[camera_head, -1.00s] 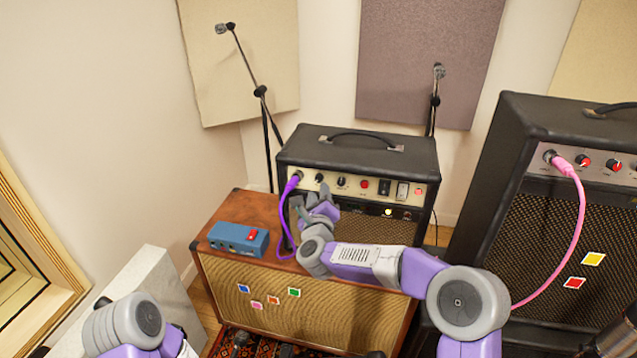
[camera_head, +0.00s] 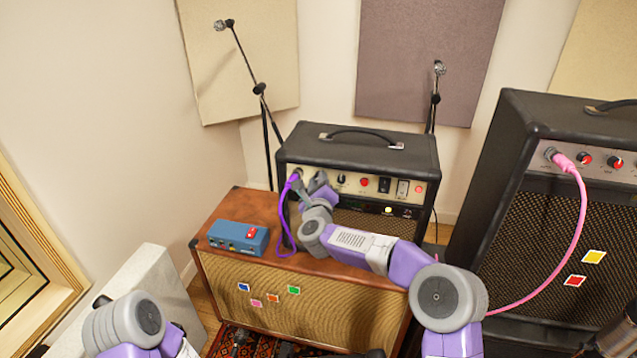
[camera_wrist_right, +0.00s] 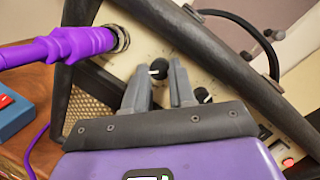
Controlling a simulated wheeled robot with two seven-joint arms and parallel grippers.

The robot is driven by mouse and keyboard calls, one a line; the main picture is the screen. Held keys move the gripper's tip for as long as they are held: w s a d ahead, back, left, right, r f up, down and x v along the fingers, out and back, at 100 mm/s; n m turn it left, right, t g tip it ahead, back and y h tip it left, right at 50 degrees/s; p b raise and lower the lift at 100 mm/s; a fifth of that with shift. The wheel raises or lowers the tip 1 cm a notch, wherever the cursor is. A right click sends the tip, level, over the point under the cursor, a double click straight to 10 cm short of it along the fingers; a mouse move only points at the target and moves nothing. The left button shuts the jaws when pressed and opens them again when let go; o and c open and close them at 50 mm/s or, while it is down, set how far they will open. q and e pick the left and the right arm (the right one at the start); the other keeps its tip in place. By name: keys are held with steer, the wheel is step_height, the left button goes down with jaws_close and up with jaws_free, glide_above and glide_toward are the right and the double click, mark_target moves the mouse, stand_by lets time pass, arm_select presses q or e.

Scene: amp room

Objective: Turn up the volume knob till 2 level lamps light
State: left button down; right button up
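The black amp head (camera_head: 360,147) has a cream control panel (camera_head: 354,182) with a row of knobs and switches. My right gripper (camera_head: 318,182) is at the left part of this panel. In the right wrist view its two fingers (camera_wrist_right: 160,78) stand apart on either side of a small black knob (camera_wrist_right: 158,68), with slight gaps. I cannot read whether this is the volume knob. A second knob (camera_wrist_right: 203,95) sits just right of the fingers. One small lamp (camera_head: 388,210) glows pale on the dark strip below the panel. My left gripper is out of view; only its arm shows.
A purple cable (camera_head: 283,225) plugs into the panel's left end, close beside my right gripper. A blue box (camera_head: 238,238) with a red switch sits on the brown cabinet (camera_head: 225,210). A larger amp (camera_head: 560,130) with a pink cable (camera_head: 583,215) stands at right.

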jaws_close()
steer(key=m+h, duration=0.1)
steer(key=m, duration=0.2)
steer(key=m+h+b, duration=0.1)
steer(key=m, duration=0.2)
steer(key=m+h+b, duration=0.1)
steer(key=m, duration=0.2)
steer(key=shift+a+f+m+t+h, duration=0.2)
steer(key=shift+a+m+t+h, duration=0.1)
steer(key=shift+m+h, duration=0.1)
steer(key=shift+m, duration=0.3)
steer(key=o, duration=0.5)
jaws_free()
steer(key=shift+o, duration=0.2)
steer(key=v, duration=0.7)
steer(key=shift+s, duration=0.25)
